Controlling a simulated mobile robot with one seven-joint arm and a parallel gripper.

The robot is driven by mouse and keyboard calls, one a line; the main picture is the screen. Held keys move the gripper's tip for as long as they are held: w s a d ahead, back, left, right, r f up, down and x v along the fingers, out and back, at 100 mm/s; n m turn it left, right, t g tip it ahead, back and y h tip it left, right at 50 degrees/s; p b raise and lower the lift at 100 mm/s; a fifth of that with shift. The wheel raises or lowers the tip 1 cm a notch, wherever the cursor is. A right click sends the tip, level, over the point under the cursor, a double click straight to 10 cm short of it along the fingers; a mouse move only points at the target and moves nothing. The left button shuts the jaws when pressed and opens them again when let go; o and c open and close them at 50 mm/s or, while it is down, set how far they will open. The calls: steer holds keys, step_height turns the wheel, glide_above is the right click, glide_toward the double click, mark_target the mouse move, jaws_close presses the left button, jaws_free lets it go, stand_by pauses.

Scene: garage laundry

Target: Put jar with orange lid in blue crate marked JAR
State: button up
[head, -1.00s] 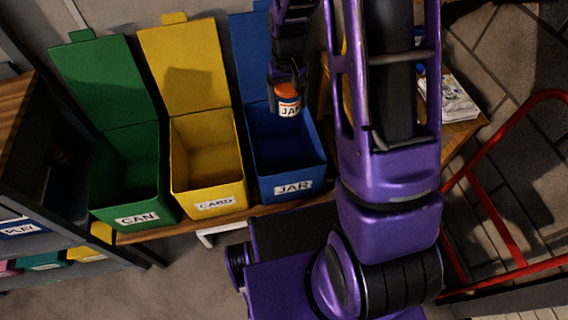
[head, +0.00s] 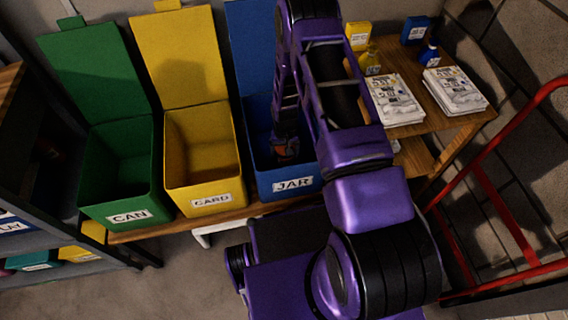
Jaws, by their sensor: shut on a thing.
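The blue crate marked JAR (head: 292,185) stands at the right end of the row, its lid raised behind it. My gripper (head: 284,140) points down inside the crate's opening, in shadow. It is shut on the jar with orange lid (head: 283,150), which shows dimly inside the crate. I cannot tell whether the jar touches the crate floor. My arm covers the right part of the crate's opening.
A yellow crate marked CARD (head: 210,200) and a green crate marked CAN (head: 130,216) stand open to the left. A wooden table (head: 462,120) with paper stacks, bottles and boxes is at right. A red metal frame (head: 500,205) stands far right.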

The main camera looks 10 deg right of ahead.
mark_target(285, 164)
steer(key=shift+f+b, duration=0.4)
steer(key=shift+f, duration=2.3)
steer(key=shift+f, duration=0.3)
steer(key=o, duration=1.5)
steer(key=shift+c, duration=0.2)
step_height(285, 164, up, 13)
steer(key=shift+f+p, duration=0.2)
steer(key=shift+p, duration=0.8)
